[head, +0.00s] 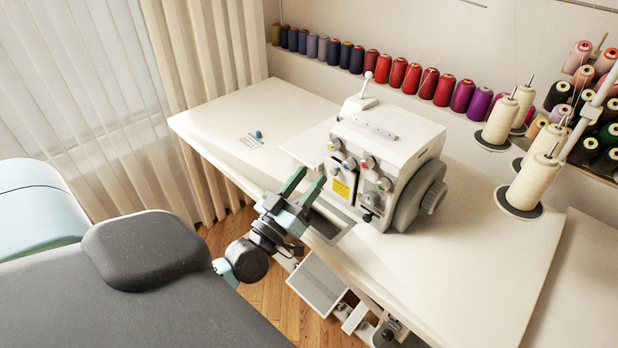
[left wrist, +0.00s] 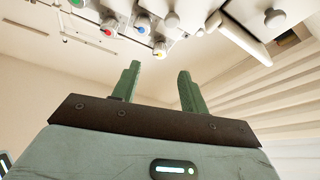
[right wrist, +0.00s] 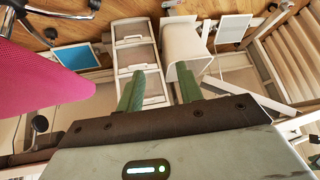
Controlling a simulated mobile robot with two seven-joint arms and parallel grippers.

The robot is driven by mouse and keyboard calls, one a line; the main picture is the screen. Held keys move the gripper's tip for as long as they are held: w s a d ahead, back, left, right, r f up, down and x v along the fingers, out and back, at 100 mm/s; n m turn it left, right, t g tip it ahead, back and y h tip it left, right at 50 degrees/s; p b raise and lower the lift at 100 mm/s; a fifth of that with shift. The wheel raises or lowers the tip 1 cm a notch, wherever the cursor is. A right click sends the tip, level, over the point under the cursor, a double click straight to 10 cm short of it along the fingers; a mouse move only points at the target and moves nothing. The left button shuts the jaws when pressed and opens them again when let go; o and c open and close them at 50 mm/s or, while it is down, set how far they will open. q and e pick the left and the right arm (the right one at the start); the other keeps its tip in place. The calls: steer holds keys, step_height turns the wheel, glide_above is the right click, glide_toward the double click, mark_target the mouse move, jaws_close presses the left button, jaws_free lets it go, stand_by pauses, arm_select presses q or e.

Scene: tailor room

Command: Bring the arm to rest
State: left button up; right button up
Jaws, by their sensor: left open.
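My left gripper (head: 303,188) is at the front edge of the white table, just in front of the sewing machine. Its two green fingers stand apart with nothing between them, and they also show in the left wrist view (left wrist: 158,88). The machine's coloured knobs appear beyond the fingertips there. My right gripper shows only in the right wrist view (right wrist: 158,90). Its green fingers are apart, with no object held between them. The right arm is not visible in the head view.
The white sewing machine (head: 385,150) stands on the table (head: 440,270). A small blue item (head: 258,134) lies on the table's left part. Thread cones (head: 500,122) stand at the right, and a spool rack runs along the wall. A pink surface (right wrist: 40,75) shows beside my right gripper.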

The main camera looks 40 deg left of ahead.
stand_by(0.3)
arm_select(q)
steer(key=s+d+f+m+g+h+p, duration=0.2)
steer(key=s+d+f+g, duration=0.25)
steer(key=s+f, duration=0.2)
steer(key=s+d+f+m+g+h+p, duration=0.1)
steer(key=s+d+f+m+g+p, duration=0.15)
steer(key=s+d+f, duration=0.45)
steer(key=s+d+f+g+p, duration=0.1)
steer(key=s+f+g, duration=0.2)
steer(key=s, duration=0.5)
steer(key=s+d+f+m+g+p, duration=0.1)
steer(key=s+f+g, duration=0.2)
steer(key=s+f, duration=0.3)
steer(key=s, duration=0.3)
steer(key=shift+d+f+g, duration=0.25)
steer(key=shift+f+g, duration=0.05)
arm_select(e)
steer(key=w+r+t, duration=0.1)
steer(key=w+r, duration=0.4)
steer(key=r, duration=0.3)
steer(key=shift+d+r+t, duration=0.2)
steer(key=shift+d+t, duration=0.2)
steer(key=shift+w+a, duration=0.15)
